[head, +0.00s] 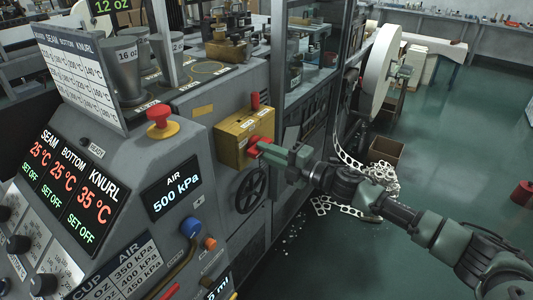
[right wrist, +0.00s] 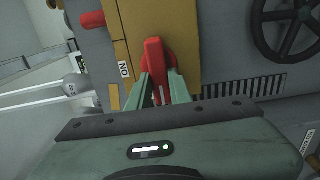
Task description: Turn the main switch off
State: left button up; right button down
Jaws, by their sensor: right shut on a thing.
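The main switch is a yellow box (head: 232,143) on the side of the grey machine, with a red handle (head: 254,148) on its front. My right gripper (head: 264,149) reaches in from the right, its fingertips at the handle. In the right wrist view the red handle (right wrist: 153,58) stands between the two green fingers of the gripper (right wrist: 160,88), which is shut on it. An "ON" label (right wrist: 124,70) shows on the yellow box beside the handle. Part of the handle is hidden by the fingers. My left gripper is not in view.
A second red part (head: 255,100) sticks up at the top of the box. A black handwheel (head: 250,190) is just below. A red mushroom button (head: 159,118) on a yellow base stands on the panel at left. Open green floor (head: 450,160) lies to the right.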

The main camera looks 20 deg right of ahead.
jog(key=shift+f, duration=0.1)
dwell(0.3)
jog(key=c, duration=1.3)
grip_release()
jog(key=b+v, duration=0.2)
jog(key=v, duration=0.6)
